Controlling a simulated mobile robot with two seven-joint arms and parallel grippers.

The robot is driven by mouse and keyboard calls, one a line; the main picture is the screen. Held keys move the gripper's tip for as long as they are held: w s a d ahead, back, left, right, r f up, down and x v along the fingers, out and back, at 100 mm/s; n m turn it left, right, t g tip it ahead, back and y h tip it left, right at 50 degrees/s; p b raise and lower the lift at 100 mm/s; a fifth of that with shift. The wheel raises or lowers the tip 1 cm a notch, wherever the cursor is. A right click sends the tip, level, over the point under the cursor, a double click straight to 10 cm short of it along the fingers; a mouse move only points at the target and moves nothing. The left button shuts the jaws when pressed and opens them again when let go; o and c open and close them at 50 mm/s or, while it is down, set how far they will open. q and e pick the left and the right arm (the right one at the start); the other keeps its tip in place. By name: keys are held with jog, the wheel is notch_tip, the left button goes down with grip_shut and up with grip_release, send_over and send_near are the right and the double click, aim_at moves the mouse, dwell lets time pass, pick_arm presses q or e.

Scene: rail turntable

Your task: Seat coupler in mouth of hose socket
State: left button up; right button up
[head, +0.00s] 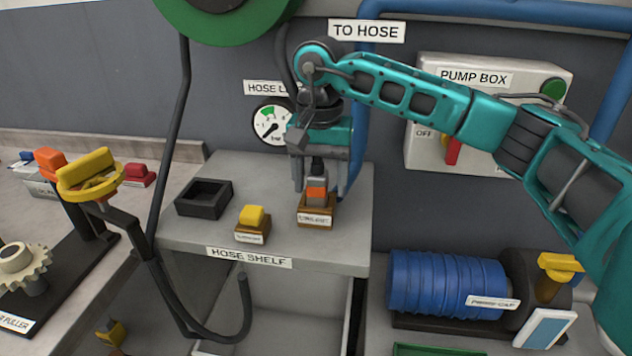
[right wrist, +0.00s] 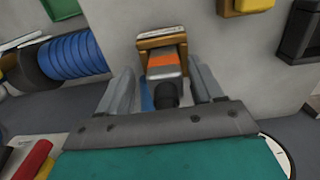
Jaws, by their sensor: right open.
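A grey-and-orange piece with a black top, probably the coupler (head: 317,190), stands upright in a brown labelled block (head: 316,216) on the hose shelf. In the right wrist view the piece (right wrist: 164,68) shows its orange band at the brown block (right wrist: 160,42). My right gripper (head: 319,188) points down over it, open, with one finger on each side; the right wrist view shows gaps between the fingers and the piece. Its label is too small to read. Which part is the hose socket I cannot tell; an open black square box (head: 190,208) sits at the shelf's left. My left gripper is out of view.
A yellow piece in a brown block (head: 252,226) stands left of my right gripper on the hose shelf (head: 345,238). A gauge (head: 271,125) and pump box (head: 490,75) are on the wall behind. A black hose (head: 165,130) hangs left of the shelf.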

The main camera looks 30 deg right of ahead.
jog(key=r, duration=1)
jog(key=shift+w+a+r, duration=0.15)
jog(key=shift+a+r, duration=0.05)
jog(key=shift+r, duration=0.1)
